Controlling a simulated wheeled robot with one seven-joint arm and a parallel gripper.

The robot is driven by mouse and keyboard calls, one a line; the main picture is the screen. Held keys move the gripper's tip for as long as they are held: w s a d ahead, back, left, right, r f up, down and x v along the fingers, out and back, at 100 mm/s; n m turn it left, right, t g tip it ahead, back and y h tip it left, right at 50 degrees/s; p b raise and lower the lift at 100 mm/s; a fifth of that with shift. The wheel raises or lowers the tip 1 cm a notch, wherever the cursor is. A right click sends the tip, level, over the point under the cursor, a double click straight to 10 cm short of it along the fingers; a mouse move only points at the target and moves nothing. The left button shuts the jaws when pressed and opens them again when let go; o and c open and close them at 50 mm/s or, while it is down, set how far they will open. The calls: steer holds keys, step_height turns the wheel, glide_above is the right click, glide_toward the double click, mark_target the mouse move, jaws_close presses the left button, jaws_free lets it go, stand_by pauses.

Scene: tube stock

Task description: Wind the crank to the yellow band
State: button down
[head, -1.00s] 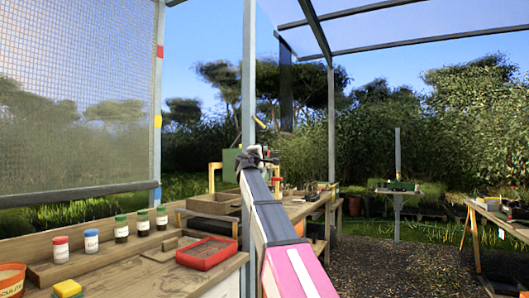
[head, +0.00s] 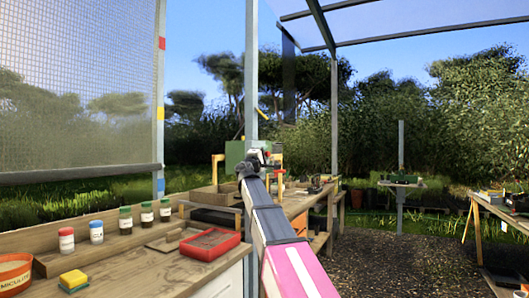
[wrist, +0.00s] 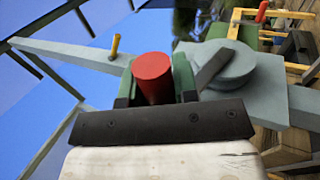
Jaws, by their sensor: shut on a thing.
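My gripper (head: 254,160) is at the grey post, partly hidden behind my forearm. In the wrist view my gripper (wrist: 155,90) is shut on the red crank handle (wrist: 153,75). A dark crank arm (wrist: 214,67) runs from near the handle to a round grey hub (wrist: 232,66) on the post. The mesh screen (head: 75,80) hangs at the left with a dark bottom bar (head: 80,175). The post beside it carries a red band (head: 161,43), a yellow band (head: 160,113) and a blue band (head: 160,186). The bar's right end sits just above blue, well below yellow.
A yellow peg (wrist: 115,46) sticks out from the post near the crank. The bench (head: 150,262) below holds several capped jars, a red tray (head: 209,244) and a yellow sponge (head: 73,280). A gravel floor (head: 400,262) lies open at the right.

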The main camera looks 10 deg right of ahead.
steer(key=shift+s+a+f+t+h, duration=0.1)
steer(key=shift+s+f+t+h, duration=0.25)
steer(key=shift+f, duration=0.3)
steer(key=shift+a+f, duration=0.15)
steer(key=shift+f, duration=2.7)
steer(key=shift+f, duration=0.15)
steer(key=shift+w, duration=0.1)
steer(key=c, duration=0.9)
jaws_free()
